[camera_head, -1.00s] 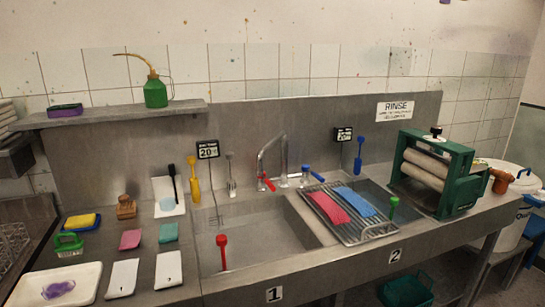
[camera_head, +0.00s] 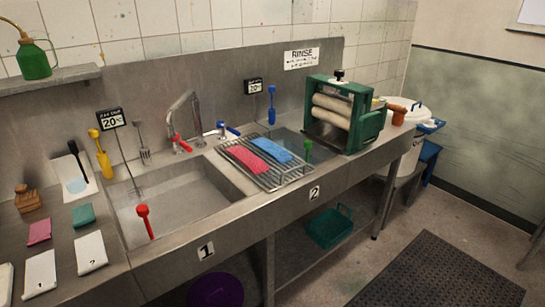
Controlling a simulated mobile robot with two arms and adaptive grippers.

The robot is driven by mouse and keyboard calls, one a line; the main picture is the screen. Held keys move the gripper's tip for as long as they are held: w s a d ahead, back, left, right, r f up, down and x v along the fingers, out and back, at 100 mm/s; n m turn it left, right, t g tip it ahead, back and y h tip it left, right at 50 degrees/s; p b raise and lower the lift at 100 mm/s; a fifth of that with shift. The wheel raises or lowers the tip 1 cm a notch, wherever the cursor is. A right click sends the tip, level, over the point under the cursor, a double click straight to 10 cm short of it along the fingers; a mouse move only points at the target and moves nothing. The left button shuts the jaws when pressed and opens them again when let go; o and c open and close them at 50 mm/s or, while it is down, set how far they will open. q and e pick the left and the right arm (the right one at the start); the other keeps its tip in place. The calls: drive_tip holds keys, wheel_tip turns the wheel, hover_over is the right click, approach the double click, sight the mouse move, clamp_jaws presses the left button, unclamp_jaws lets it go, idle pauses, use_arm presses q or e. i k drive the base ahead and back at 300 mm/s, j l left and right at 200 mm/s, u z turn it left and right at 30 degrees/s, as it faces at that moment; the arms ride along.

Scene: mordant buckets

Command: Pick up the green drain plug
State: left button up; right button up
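Neither of my grippers is in view.
The wire rack (camera_head: 271,183) lies across sink 2 with a pink cloth (camera_head: 247,159) and a blue cloth (camera_head: 270,150). A green roller wringer (camera_head: 371,128) stands to the right. A teal basket (camera_head: 330,227) sits below. Open floor lies at right, with a dark mat (camera_head: 440,275).

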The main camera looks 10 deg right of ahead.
sight(308, 144)
drive_tip(key=i+l+u, duration=0.15)
drive_tip(key=i+l, duration=0.8)
drive_tip(key=i, duration=0.05)
